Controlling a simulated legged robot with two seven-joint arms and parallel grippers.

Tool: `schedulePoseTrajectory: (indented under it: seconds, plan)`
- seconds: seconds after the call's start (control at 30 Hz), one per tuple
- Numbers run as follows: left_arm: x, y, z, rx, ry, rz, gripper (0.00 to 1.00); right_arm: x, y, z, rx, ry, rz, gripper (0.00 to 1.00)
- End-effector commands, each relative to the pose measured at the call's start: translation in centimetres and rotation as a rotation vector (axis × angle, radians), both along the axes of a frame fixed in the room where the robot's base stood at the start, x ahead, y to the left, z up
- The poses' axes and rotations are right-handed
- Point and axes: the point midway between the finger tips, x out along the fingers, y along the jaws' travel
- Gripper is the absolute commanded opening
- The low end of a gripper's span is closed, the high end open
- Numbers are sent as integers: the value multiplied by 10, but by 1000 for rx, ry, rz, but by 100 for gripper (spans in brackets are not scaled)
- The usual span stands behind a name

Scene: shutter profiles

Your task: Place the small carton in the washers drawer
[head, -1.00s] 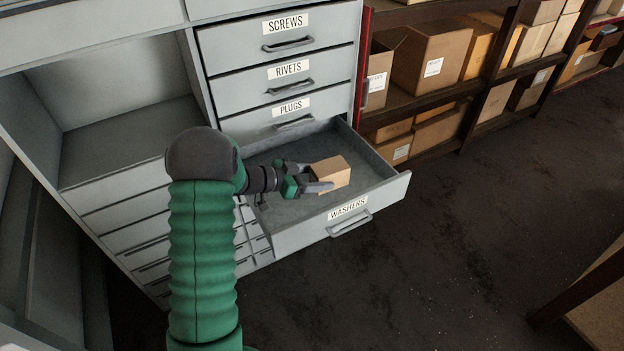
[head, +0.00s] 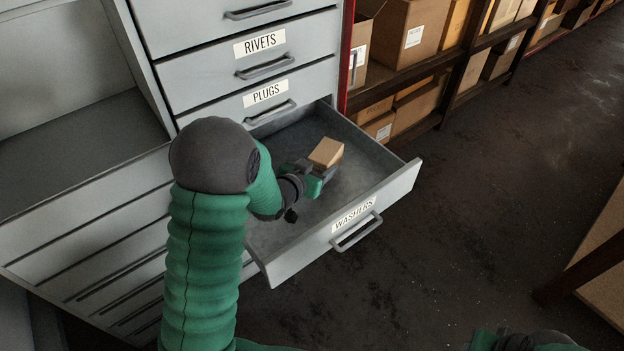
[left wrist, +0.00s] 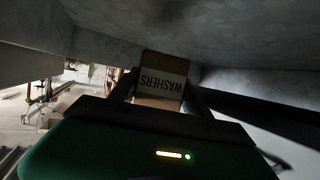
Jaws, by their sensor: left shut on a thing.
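The small carton (head: 326,152), a plain brown box, is within the outline of the open washers drawer (head: 290,262) in the head view. My left gripper (head: 326,172) is shut on it, reaching in from the left side of the drawer. In the left wrist view the carton (left wrist: 162,72) sits between the two fingers, with a white WASHERS label upside down. I cannot tell whether the carton touches the drawer floor. The drawer is pulled well out, and its bare grey floor shows around the carton.
The closed plugs drawer (head: 215,109) and rivets drawer (head: 200,67) are above the washers drawer. A shelf with several cardboard boxes (head: 410,28) stands behind to the right. Dark floor (head: 460,220) is clear to the right of the drawer. A brown-topped piece with a dark frame (head: 600,270) stands at the right edge.

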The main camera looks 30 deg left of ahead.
Motion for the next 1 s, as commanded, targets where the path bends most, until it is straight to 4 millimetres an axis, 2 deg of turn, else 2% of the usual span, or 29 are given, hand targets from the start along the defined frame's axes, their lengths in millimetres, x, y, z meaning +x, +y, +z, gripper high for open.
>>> schedulePoseTrajectory:
  seconds: [0.27, 0.47, 0.5, 0.63, 0.9, 1.0]
  plan:
    - [1, 5, -47, -5, -1, 1, 3, 0, 0, -15, 0, 0, 0, 33]
    - [1, 5, -48, -4, -2, 2, 3, 0, 0, -13, 0, 0, 0, 33]
    - [0, 5, -49, -4, 0, 2, 60, 0, 0, -13, 0, 0, 0, 33]
    - [1, 4, -48, -4, -1, 1, 77, 0, 0, -14, 0, 0, 0, 33]
    - [1, 4, -48, -5, -2, 1, 78, 0, 0, -13, 0, 0, 0, 33]
    - [-5, 5, -44, -5, -3, 2, 78, 0, 0, -11, 0, 0, 0, 33]
